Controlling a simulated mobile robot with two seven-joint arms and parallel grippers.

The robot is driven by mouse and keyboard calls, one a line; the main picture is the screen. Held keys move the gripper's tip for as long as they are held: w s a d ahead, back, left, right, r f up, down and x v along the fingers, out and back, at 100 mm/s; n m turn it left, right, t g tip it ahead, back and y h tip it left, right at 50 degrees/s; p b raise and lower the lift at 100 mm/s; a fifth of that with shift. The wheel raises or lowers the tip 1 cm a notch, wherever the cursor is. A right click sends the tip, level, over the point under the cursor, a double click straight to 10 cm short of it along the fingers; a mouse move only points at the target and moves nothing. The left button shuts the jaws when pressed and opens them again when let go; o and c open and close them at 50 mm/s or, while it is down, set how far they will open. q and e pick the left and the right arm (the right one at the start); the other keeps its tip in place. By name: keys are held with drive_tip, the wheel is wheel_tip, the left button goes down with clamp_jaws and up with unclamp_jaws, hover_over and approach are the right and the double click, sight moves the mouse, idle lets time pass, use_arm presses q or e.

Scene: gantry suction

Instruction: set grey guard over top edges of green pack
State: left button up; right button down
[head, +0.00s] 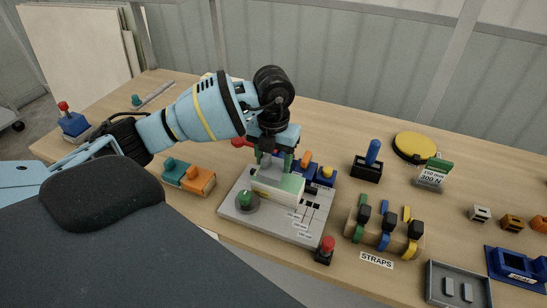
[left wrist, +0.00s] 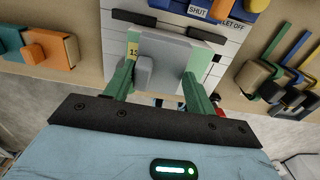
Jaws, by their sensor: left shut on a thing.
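My left gripper (head: 275,163) points down over the grey panel (head: 236,216) in the head view. Its green fingers (left wrist: 157,76) are shut on the grey guard (left wrist: 177,52), which has a raised grip between them. The pale green pack (head: 291,184) is right under the gripper on the panel. In the left wrist view, a pale green part of the pack (left wrist: 203,62) shows at the guard's side. The guard is at the pack's top, but I cannot tell whether it touches or sits fully over the edges. My right gripper is not in view.
A green knob (head: 244,200) and a red button (head: 325,249) are close by on the panel side. Teal and orange blocks (head: 199,181) lie to the left. A strap rack (head: 385,231) and a grey tray (head: 457,290) are to the right.

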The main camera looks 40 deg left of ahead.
sight(274, 167)
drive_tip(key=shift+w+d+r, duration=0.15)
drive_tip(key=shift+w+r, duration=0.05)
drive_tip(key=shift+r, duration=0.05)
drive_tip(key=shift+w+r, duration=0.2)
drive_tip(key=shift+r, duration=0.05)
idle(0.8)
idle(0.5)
use_arm(q)
drive_tip(key=shift+p, duration=0.4)
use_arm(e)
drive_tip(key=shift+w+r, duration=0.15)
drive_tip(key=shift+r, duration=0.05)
use_arm(q)
drive_tip(key=shift+f, duration=0.3)
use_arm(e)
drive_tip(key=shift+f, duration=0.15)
use_arm(q)
drive_tip(key=shift+f+b, duration=0.35)
drive_tip(key=shift+f, duration=0.95)
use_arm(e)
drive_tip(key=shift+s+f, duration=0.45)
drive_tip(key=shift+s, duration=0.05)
use_arm(q)
drive_tip(key=o, duration=1)
drive_tip(key=shift+o, duration=0.2)
drive_tip(key=shift+r, duration=0.1)
